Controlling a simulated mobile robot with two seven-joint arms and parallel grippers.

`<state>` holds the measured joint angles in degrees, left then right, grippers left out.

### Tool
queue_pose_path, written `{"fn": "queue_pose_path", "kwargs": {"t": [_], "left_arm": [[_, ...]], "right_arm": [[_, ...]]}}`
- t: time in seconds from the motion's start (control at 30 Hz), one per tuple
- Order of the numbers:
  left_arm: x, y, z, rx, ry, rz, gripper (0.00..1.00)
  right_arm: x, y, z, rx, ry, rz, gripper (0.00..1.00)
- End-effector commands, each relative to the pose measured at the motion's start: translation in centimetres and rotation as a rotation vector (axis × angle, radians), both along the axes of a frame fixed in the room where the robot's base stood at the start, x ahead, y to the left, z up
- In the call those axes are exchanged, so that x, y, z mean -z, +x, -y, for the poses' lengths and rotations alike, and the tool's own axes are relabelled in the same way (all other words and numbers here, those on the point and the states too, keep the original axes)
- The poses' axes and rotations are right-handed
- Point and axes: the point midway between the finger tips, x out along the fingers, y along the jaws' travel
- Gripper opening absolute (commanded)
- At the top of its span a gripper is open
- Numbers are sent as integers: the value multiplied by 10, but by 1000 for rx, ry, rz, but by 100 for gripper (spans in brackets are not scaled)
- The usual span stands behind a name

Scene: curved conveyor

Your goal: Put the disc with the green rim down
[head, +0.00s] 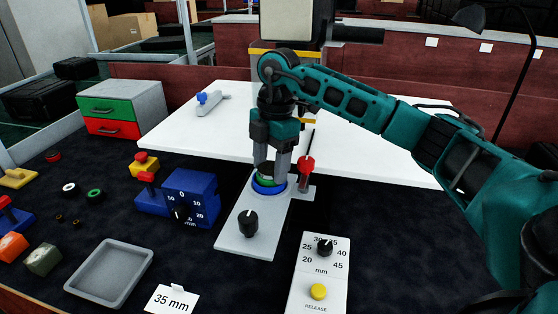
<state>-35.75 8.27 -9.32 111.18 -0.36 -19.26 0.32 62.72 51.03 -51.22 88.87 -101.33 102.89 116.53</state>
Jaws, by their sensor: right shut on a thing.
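My right gripper (271,168) points straight down, its two grey fingers shut on a dark disc with a green rim (264,181). The disc is level and sits right over a round blue seat (268,190) on a light grey plate (240,238). The fingers hide part of the disc, and I cannot tell whether it rests on the seat or is just above it. My left gripper is not in view.
A red-handled tool (306,172) stands beside the seat, and a black knob (248,223) is on the plate. A dial panel (320,262) with a yellow button is at front right. A blue dial block (190,195), a grey tray (110,272) and a "35 mm" card (171,299) lie left.

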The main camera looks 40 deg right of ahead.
Motion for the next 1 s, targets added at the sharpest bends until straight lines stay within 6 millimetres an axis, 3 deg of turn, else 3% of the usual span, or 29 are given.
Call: {"fn": "queue_pose_path", "kwargs": {"t": [0.43, 0.47, 0.5, 0.7, 1.0], "left_arm": [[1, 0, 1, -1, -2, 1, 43], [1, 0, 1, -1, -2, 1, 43], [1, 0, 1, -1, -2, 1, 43], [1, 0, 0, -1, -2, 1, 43], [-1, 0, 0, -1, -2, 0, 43]], "right_arm": [[6, 0, -2, 1, 0, 1, 27], [5, 0, -2, 1, 0, 1, 63], [5, 0, -2, 1, 0, 0, 67], [5, 0, -2, 1, -1, -1, 85], [1, 0, -2, 1, 0, 1, 85]]}}
